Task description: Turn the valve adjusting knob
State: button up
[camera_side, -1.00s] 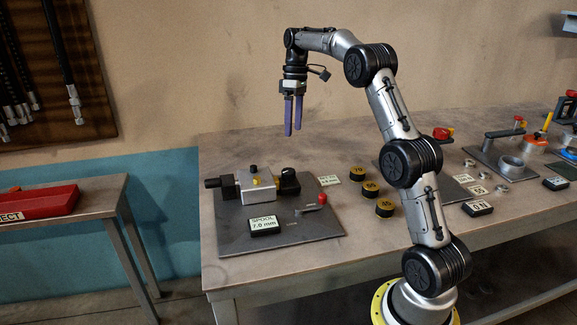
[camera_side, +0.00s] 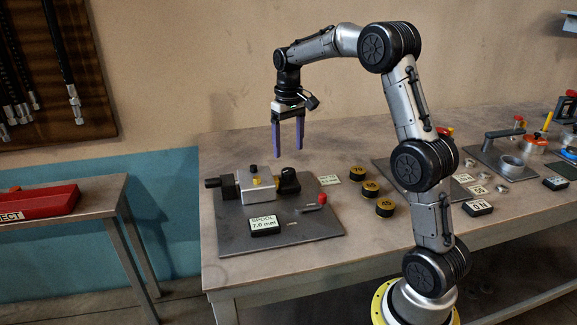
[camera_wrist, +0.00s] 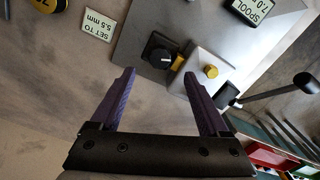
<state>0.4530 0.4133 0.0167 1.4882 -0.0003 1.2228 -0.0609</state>
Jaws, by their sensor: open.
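The black adjusting knob (camera_side: 288,182) sticks out from the right side of the silver valve block (camera_side: 259,191) on a dark plate (camera_side: 235,239). In the wrist view the knob (camera_wrist: 158,50) has a white mark and a yellow collar beside it. My gripper (camera_side: 287,150) points down with its purple fingers apart, above the knob and not touching it. In the wrist view the knob lies just beyond the fingertips (camera_wrist: 159,76). A display (camera_side: 264,225) reads SPOOL 7.0 mm. A card (camera_wrist: 98,25) reads SET TO 5.5 mm.
A red-tipped lever (camera_side: 322,199) stands at the plate's right. Several black-and-yellow discs (camera_side: 385,208) lie farther right. The bench behind the plate is clear.

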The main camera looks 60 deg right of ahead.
aim_at(288, 170)
notch_tip(288, 170, down, 7)
jog(key=shift+r, duration=0.1)
dwell(0.3)
grip_shut()
